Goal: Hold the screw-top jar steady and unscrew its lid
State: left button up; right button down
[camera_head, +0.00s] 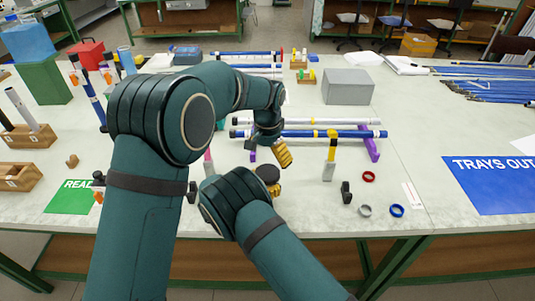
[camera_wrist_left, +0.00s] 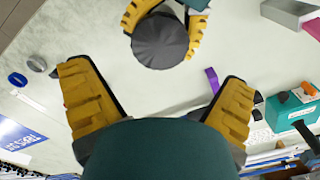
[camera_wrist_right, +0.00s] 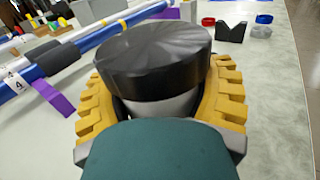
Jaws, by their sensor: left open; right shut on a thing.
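The screw-top jar has a wide black lid (camera_head: 267,173), ridged on its side, and a grey body (camera_wrist_right: 165,108). It stands upright at the front middle of the table, with the lid on it. My right gripper (camera_wrist_right: 162,85) is shut around the jar body just below the lid, one yellow finger on each side. My left gripper (camera_head: 284,154) is above and behind the jar in the head view. In the left wrist view my left gripper (camera_wrist_left: 157,80) is open and empty, and the lid (camera_wrist_left: 160,40) lies beyond its fingertips, apart from them. Most of the jar body is hidden.
Blue and white rods (camera_head: 300,133) lie on purple supports (camera_head: 371,146) behind the jar. A yellow-topped upright tool (camera_head: 331,155), a black V-block (camera_head: 346,192) and red, grey and blue rings (camera_head: 397,210) are to its right. A green mat (camera_head: 72,197) lies left.

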aim_at(268, 172)
pick_arm(q)
jog(key=shift+r+m, duration=0.25)
jog(key=shift+m, duration=0.35)
jog(key=shift+f, duration=0.25)
notch_tip(268, 172, down, 7)
jog(key=shift+f, duration=0.2)
jog(key=c, duration=1.2)
jog(key=shift+n, duration=1.2)
jog(key=shift+r, duration=0.2)
